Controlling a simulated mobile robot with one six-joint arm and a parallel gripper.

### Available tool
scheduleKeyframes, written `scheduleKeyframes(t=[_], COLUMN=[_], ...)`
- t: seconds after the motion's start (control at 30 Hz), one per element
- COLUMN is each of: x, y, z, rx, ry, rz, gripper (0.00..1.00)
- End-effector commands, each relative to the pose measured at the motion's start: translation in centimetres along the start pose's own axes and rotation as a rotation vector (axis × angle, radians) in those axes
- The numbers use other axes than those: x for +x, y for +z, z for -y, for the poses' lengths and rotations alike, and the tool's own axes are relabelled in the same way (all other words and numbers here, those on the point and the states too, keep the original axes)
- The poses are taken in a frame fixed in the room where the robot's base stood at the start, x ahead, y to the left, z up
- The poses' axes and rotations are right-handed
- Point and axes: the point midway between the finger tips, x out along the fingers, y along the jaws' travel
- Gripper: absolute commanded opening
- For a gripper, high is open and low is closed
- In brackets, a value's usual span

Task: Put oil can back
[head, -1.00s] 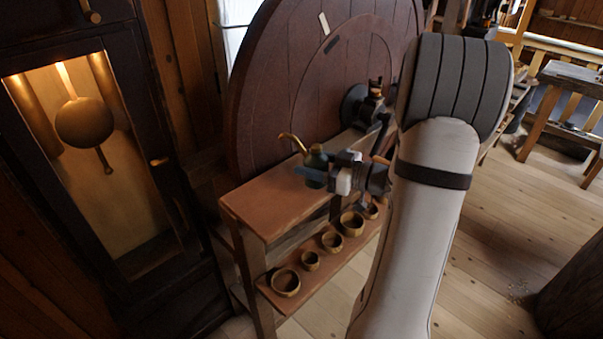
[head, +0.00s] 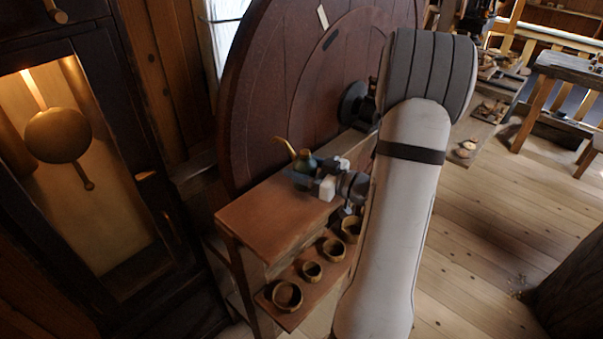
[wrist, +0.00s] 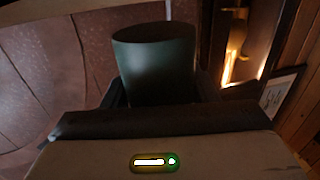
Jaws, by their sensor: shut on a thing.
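The oil can (head: 303,165) is dark green with a curved brass spout pointing up and to the left in the head view. My gripper (head: 302,178) is shut on its body, over the wooden bench top (head: 262,215) in front of the big wheel. The can looks upright. I cannot tell whether its base touches the bench top. In the wrist view the can's green body (wrist: 156,62) stands between the fingers, and its spout is out of that view.
A large dark red wooden wheel (head: 290,90) rises right behind the can. A lower shelf holds several small wooden bowls (head: 287,295). A clock case with a brass pendulum (head: 58,135) stands at left. The bench top's near left part is bare.

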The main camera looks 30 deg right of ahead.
Motion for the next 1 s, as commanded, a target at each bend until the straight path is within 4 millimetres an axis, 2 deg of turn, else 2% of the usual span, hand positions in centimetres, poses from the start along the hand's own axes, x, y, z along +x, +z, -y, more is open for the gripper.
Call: scheduleKeyframes(t=[0.17, 0.57, 0.6, 0.83, 1.0], x=[-0.1, -0.2, -0.2, -0.2, -0.2], y=[1.8, 2.5, 2.4, 2.3, 2.3], z=[-0.1, -0.1, -0.1, -0.1, -0.2], rx=[0.002, -0.001, 0.0, 0.0, 0.0], ry=[0.002, 0.004, 0.004, 0.005, 0.005], rz=[-0.001, -0.002, -0.001, -0.001, -0.001], gripper=[0.27, 0.27, 0.55, 0.74, 0.75])
